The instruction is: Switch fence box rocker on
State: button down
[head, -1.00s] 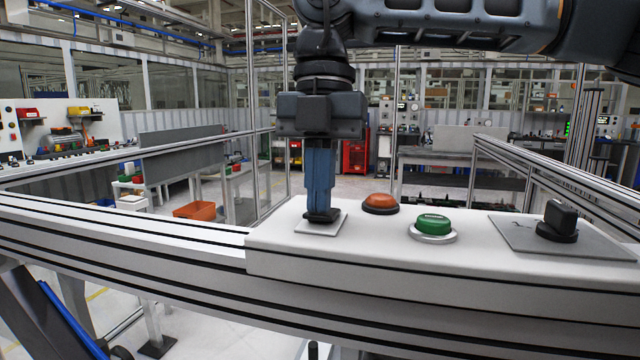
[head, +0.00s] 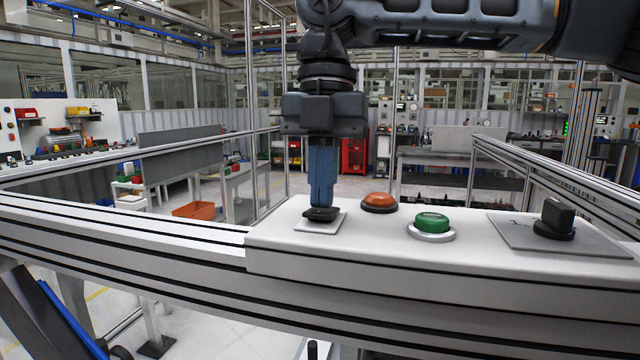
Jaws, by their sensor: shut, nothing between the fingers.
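The fence box (head: 290,253) is a white box on the aluminium fence rail. At its left end a black rocker (head: 321,215) sits on a small white square plate (head: 313,228). My gripper (head: 321,206) points straight down with its blue fingers shut and empty. The fingertips are right at the rocker and seem to touch it, hiding part of it. I cannot tell which way the rocker is tilted.
An orange dome button (head: 379,202), a green button (head: 432,223) and a black rotary knob (head: 557,218) on a grey plate stand to the right on the box. Fence posts rise behind. The rail (head: 120,225) to the left is bare.

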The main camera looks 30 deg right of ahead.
jog(key=shift+r+p, duration=0.4)
jog(key=shift+r, duration=0.1)
notch_tip(320, 180, up, 13)
jog(key=w+d, duration=0.1)
jog(key=shift+w+d+p, duration=0.3)
jog(key=shift+p, duration=0.1)
